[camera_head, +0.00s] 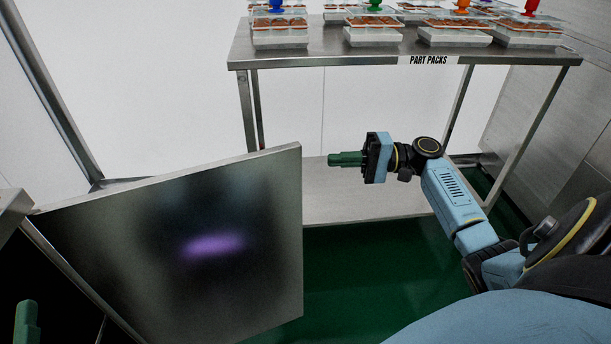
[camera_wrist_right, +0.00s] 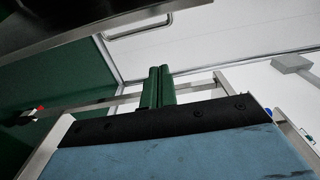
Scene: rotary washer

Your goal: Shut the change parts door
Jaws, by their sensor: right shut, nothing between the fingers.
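The change parts door appears to be the flat steel panel (camera_head: 200,240) at the left of the head view. It stands swung out at an angle, its free vertical edge towards the middle and its far side hidden. My right gripper (camera_head: 345,159) is shut and empty, its green fingers pointing left. In the picture it is just right of the door's upper free corner, with a gap between them. The shut green fingers (camera_wrist_right: 158,86) also show in the right wrist view. A green fingertip, apparently of my left gripper (camera_head: 27,322), shows at the lower left; its jaw state is unclear.
A steel table (camera_head: 400,60) labelled PART PACKS stands at the back, with several packs with coloured knobs on top and a lower shelf (camera_head: 345,200). Green floor (camera_head: 350,275) is open right of the door. A steel wall (camera_head: 560,120) is at the right.

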